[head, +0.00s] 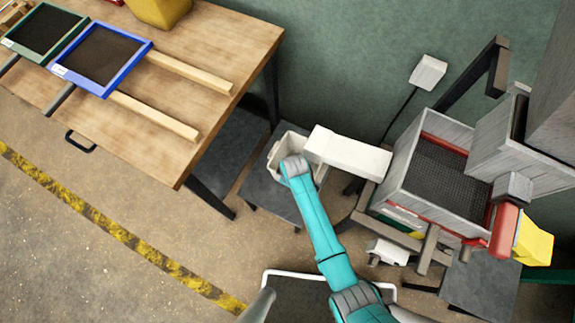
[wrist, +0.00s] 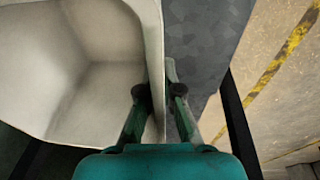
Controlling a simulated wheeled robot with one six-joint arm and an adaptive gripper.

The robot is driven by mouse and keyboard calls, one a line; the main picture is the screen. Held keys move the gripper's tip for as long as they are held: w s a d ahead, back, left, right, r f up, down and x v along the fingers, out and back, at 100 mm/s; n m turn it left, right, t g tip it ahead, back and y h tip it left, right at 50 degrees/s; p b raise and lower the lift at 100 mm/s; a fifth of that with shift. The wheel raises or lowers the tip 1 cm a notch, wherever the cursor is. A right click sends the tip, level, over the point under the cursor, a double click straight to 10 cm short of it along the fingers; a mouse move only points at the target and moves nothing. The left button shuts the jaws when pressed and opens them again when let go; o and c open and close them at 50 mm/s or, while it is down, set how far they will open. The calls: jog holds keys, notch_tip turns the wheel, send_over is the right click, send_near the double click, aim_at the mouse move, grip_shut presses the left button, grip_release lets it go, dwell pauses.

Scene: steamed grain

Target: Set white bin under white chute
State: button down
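The white bin (head: 273,160) sits on or just above a dark grey platform (head: 268,192), its open top facing up. In the wrist view the bin (wrist: 85,70) fills the left side and its inside looks empty. The white chute (head: 347,152) is just right of the bin in the head view, its left end close to the bin's right rim. My gripper (head: 290,168) is at the bin's near side. In the wrist view my gripper (wrist: 158,95) has one finger inside and one outside the bin's wall and appears shut on it. Much of the bin's near side is hidden by my arm.
A wooden table (head: 160,105) with a blue-framed sieve (head: 120,84) stands left. A machine with a grey wooden hopper (head: 405,170) stands right of the chute. A green wall is behind. The floor with a yellow-black stripe (head: 120,232) is clear at lower left.

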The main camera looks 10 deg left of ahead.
jog(key=c, duration=1.3)
grip_release()
jog(key=r, duration=0.4)
jog(key=s+d+r, duration=0.1)
jog(key=r, duration=0.7)
jog(key=shift+s+d, duration=0.15)
jog(key=shift+s, duration=0.2)
